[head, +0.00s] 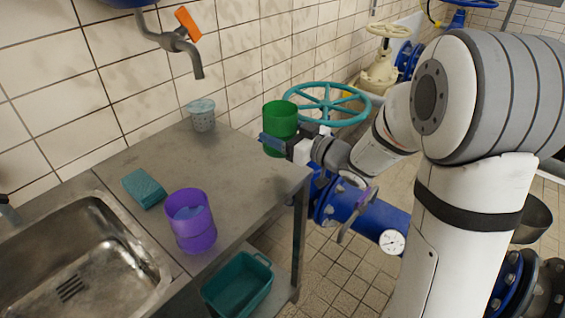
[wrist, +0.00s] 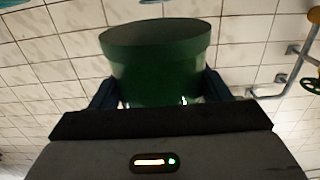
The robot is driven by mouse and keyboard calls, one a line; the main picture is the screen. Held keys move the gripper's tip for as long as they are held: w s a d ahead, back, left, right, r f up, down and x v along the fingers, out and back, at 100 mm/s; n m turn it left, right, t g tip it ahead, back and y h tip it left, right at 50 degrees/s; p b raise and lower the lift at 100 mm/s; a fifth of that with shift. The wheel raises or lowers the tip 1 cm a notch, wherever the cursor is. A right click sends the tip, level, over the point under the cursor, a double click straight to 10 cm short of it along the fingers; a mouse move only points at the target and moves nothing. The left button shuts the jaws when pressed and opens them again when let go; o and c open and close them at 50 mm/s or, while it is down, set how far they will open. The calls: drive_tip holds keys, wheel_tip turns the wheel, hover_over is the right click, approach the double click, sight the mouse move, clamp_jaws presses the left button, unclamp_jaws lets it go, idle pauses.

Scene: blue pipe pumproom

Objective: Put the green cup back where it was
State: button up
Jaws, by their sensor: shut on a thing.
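The green cup (head: 281,119) is between the fingers of my gripper (head: 270,143), over the right part of the metal counter (head: 225,162) in the head view. My gripper is shut on it, and the cup looks upright. In the wrist view the green cup (wrist: 157,65) fills the space between the two dark fingers (wrist: 158,95). I cannot tell for sure whether the cup's base touches the counter.
A purple cup (head: 191,222) and a teal sponge (head: 144,188) are on the counter near the sink (head: 75,255). A light grey-green cup (head: 201,115) stands at the back wall. A teal handwheel (head: 328,103) is behind my gripper. A teal bin (head: 238,287) is below. The counter's middle is clear.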

wheel_tip(320, 180, down, 7)
drive_tip(key=shift+f+b, duration=0.15)
drive_tip(key=shift+b, duration=0.4)
drive_tip(key=shift+w+f, duration=0.1)
drive_tip(key=shift+f, duration=0.15)
drive_tip(key=o, duration=1.3)
drive_tip(key=shift+r, duration=0.15)
